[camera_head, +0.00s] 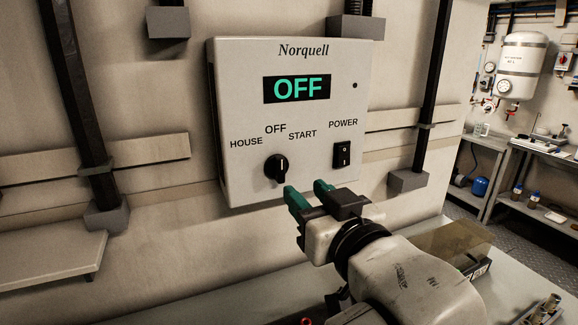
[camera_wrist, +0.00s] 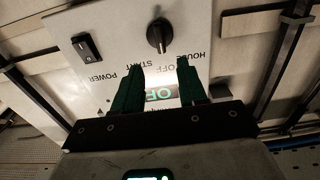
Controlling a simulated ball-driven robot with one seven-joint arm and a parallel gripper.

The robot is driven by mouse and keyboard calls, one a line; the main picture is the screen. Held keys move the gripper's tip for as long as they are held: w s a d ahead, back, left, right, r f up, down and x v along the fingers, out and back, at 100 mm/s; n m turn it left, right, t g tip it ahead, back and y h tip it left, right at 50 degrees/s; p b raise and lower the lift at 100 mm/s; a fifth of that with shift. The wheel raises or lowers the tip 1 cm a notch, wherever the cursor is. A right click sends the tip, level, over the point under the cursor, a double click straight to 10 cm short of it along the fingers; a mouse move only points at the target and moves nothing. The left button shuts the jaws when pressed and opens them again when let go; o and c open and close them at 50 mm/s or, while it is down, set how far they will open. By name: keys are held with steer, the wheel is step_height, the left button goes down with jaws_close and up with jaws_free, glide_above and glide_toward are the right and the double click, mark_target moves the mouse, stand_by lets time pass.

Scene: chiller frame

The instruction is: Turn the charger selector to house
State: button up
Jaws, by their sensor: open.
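The charger panel (camera_head: 230,110) is a pale Norquell box on the wall, with a display (camera_head: 297,88) reading OFF in green. The black selector knob (camera_head: 277,168) sits low on its face, below the labels HOUSE, OFF and START. Its white mark stands about upright, under OFF. In the wrist view the panel appears upside down, with the knob (camera_wrist: 159,36) beyond the fingers. My gripper (camera_head: 308,191) has green fingers, spread apart and empty. It is just below and right of the knob, apart from it as far as I can tell.
A black power rocker switch (camera_head: 342,155) is right of the knob, under POWER. Dark vertical posts (camera_head: 433,80) flank the panel. A bench (camera_head: 270,275) runs below, with a clear-topped box (camera_head: 455,245) at its right. A grey shelf (camera_head: 50,262) juts out at lower left.

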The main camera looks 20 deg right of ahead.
mark_target(282, 170)
steer(key=w+p, duration=0.1)
steer(key=w, duration=0.8)
steer(key=shift+w, duration=0.1)
steer(key=shift+f, duration=0.1)
jaws_close()
